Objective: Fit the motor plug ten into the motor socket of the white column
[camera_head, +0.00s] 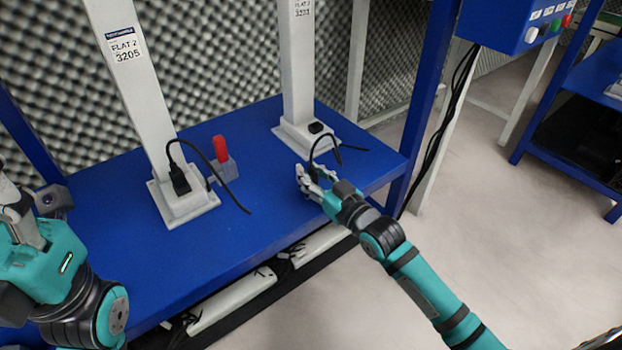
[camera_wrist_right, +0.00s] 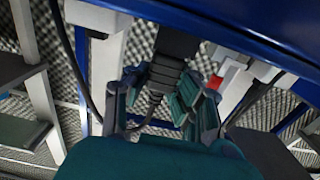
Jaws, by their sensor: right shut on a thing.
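Two white columns stand on the blue table: the left column (camera_head: 140,95) and the right column (camera_head: 297,75). A black socket-like part (camera_head: 317,127) sits on the right column's base. My right gripper (camera_head: 309,178) is just in front of that base, above the table's front part. It is shut on a black plug, mostly hidden by the fingers in the head view. In the right wrist view the plug (camera_wrist_right: 176,42) with its ribbed cable end is between the fingers (camera_wrist_right: 168,98). I cannot tell if the plug touches anything. My left gripper (camera_head: 22,208) is at the left edge; its opening is unclear.
A black plug (camera_head: 180,181) with a cable is at the left column's foot. A red-topped grey block (camera_head: 222,160) stands between the columns. A blue post (camera_head: 425,90) rises at the table's right end. The table's middle front (camera_head: 225,235) is clear.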

